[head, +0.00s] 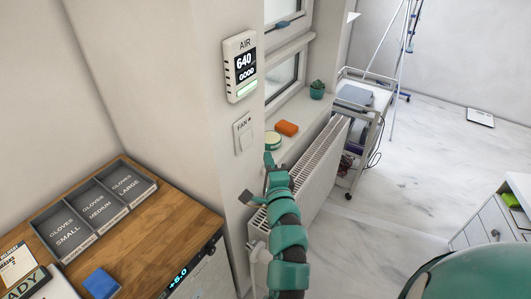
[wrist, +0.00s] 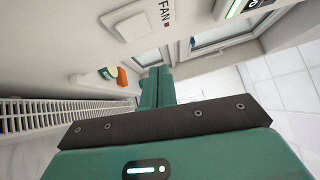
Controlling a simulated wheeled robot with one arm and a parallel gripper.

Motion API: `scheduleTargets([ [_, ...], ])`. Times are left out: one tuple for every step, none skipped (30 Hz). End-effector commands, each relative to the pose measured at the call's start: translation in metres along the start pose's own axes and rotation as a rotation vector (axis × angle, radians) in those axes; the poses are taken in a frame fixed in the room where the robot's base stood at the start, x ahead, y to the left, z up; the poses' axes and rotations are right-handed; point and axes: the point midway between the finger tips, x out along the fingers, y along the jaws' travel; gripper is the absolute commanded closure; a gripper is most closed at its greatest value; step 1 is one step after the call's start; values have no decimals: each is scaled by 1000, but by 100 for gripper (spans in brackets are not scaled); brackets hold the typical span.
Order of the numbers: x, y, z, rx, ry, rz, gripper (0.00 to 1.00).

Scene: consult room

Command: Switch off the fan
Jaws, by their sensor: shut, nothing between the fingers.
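The fan switch (head: 243,133) is a white rocker plate labelled FAN on the wall, below the air monitor. In the wrist view the fan switch (wrist: 132,22) is at the top, with a small dark reddish mark beside the label. Which way the rocker is tilted is too small to tell. My gripper (head: 268,160) is below and to the right of the switch in the head view, apart from it. In the wrist view my gripper's fingers (wrist: 156,85) are together and empty, below the switch in the picture. No fan is visible.
The air monitor (head: 240,66) reads 640 GOOD. A white radiator (head: 318,165) is under the windowsill, which holds an orange block (head: 287,128), a round tin (head: 272,140) and a plant (head: 317,90). A wooden counter (head: 150,235) with glove trays is at left. A trolley (head: 365,115) stands behind.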

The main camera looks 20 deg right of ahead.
Motion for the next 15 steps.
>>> scheduleTargets([
  [-6, -6, 0, -2, 1, 2, 100],
  [-8, -8, 0, -2, 2, 2, 100],
  [-10, -8, 0, -2, 2, 1, 100],
  [-12, -8, 0, -1, 1, 1, 100],
  [-14, -8, 1, -1, 0, 2, 100],
  [-17, -7, 1, -1, 0, 4, 100],
  [-19, -7, 1, -1, 0, 4, 100],
  [-20, -7, 1, -1, 0, 4, 100],
  [-22, -7, 1, 0, 0, 2, 100],
  [-23, -7, 1, 1, 0, 1, 100],
  [-24, -7, 0, 1, 0, 0, 100],
  [-24, -7, 0, 1, 0, -1, 100],
  [-25, -7, 0, 1, 1, -2, 100],
  [-25, -7, 0, 1, 1, -2, 100],
  [-26, -7, 0, 1, 1, -3, 100],
])
